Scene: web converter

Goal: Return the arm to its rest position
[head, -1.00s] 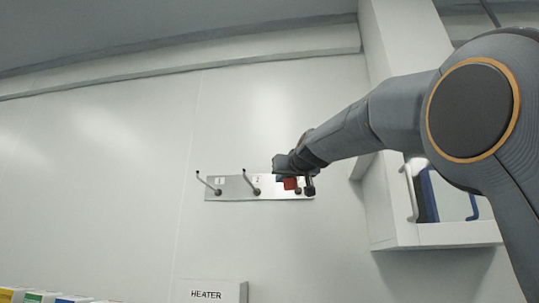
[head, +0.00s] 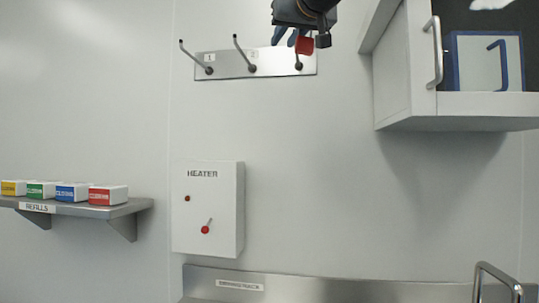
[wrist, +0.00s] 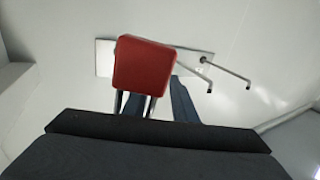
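My gripper (head: 284,36) is at the top of the head view, in front of the right end of the hook plate and apart from the wall. In the wrist view its two blue fingers (wrist: 160,103) stand apart with a gap between them, so it looks open. A red block (head: 304,45) shows beside the fingers, above the rightmost hook. In the wrist view the red block (wrist: 145,65) covers part of the left finger, and thin dark strips run down from it. I cannot tell whether it hangs on the hook or touches my gripper.
The hook plate (head: 223,65) is on the wall. An open cabinet (head: 405,75) is at upper right. A heater box (head: 215,215), a shelf (head: 130,207) with several coloured boxes (head: 72,192), and a metal ledge (head: 320,288) are lower. A curved metal bar (head: 497,274) stands at lower right.

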